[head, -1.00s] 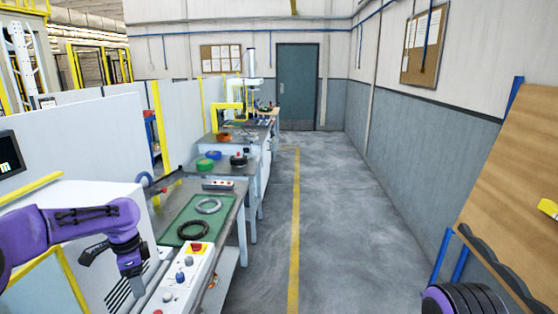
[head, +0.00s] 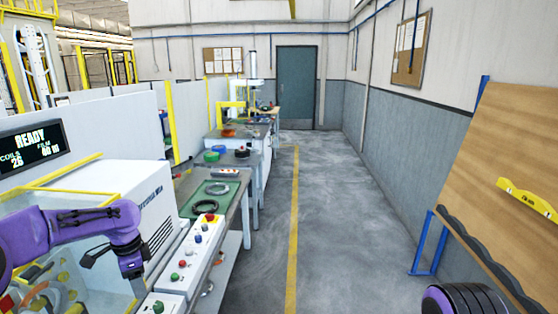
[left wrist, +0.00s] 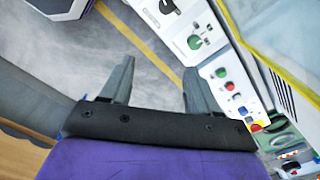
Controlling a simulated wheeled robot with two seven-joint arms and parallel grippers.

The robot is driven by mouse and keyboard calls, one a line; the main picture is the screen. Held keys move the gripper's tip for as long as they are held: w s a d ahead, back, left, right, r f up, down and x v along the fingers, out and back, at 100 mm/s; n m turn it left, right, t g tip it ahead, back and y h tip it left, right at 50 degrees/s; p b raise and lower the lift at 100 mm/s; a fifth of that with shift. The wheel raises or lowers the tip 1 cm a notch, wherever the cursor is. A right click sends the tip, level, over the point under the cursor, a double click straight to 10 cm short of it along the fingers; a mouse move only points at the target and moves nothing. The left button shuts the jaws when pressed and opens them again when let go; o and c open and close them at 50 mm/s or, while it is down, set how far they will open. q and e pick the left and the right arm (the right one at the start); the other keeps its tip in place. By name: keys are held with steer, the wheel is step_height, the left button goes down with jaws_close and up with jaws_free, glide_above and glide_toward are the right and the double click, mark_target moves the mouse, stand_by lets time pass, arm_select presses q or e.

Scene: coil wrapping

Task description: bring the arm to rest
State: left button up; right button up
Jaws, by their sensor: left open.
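My left arm (head: 75,225), purple with black bands, comes in from the left and bends down at the wrist. My left gripper (head: 136,285) hangs beside the control panel's left side, small and partly hard to make out in the head view. In the left wrist view the two grey fingers of the left gripper (left wrist: 158,66) stand wide apart with nothing between them.
A control panel (head: 196,244) with coloured buttons borders the white wrapping machine (head: 150,195). Its display (head: 32,141) reads READY. A green mat (head: 200,203) holds two rings. A tilted wooden board (head: 510,170) stands at right. The aisle floor (head: 345,220) is clear.

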arm_select(q)
steer(key=s+d+f+n+t+b, duration=0.1)
steer(key=s+d+f+n+b, duration=0.2)
steer(key=f, duration=0.7)
steer(key=s+d+f+n+h+b, duration=0.1)
steer(key=s+d+f+n+b, duration=0.25)
steer(key=f, duration=0.75)
steer(key=s+d+f+n+t, duration=0.1)
steer(key=s+d+f+n, duration=0.1)
steer(key=s+d+f, duration=0.6)
steer(key=s+a+f+n+y+b, duration=0.1)
steer(key=s+a+f+n+b, duration=0.15)
steer(key=s+f, duration=0.4)
steer(key=s+a+f+n+y+b, duration=0.1)
steer(key=s+a+f+n+b, duration=0.1)
steer(key=s+f+n, duration=0.4)
steer(key=s+a+r+n+t+y+b, duration=0.1)
steer(key=s+a+r+y, duration=0.1)
steer(key=s, duration=0.9)
steer(key=shift+a+r, duration=0.3)
steer(key=shift+a, duration=0.45)
